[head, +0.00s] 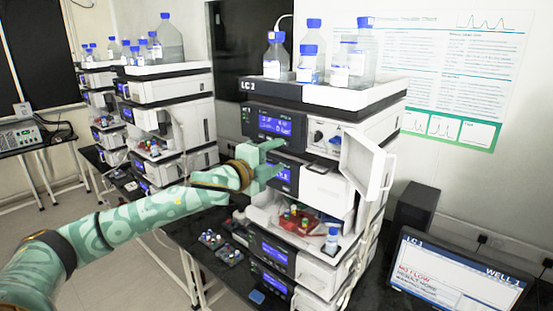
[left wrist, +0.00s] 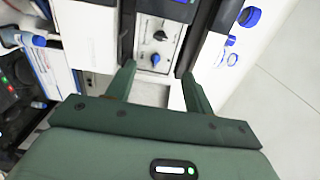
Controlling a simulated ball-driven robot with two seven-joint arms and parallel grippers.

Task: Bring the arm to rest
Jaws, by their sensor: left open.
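My left arm (head: 130,220) reaches in from the lower left of the head view, with a patterned green sleeve. Whether the fingers touch the stack cannot be told. My right gripper is not in view.
A small white door (head: 367,170) stands open on the stack's right side. Bottles with blue caps (head: 276,56) stand on top. A monitor (head: 455,275) is at the lower right. Small vial racks (head: 222,246) lie on the black bench. Another stack (head: 165,110) stands behind at left.

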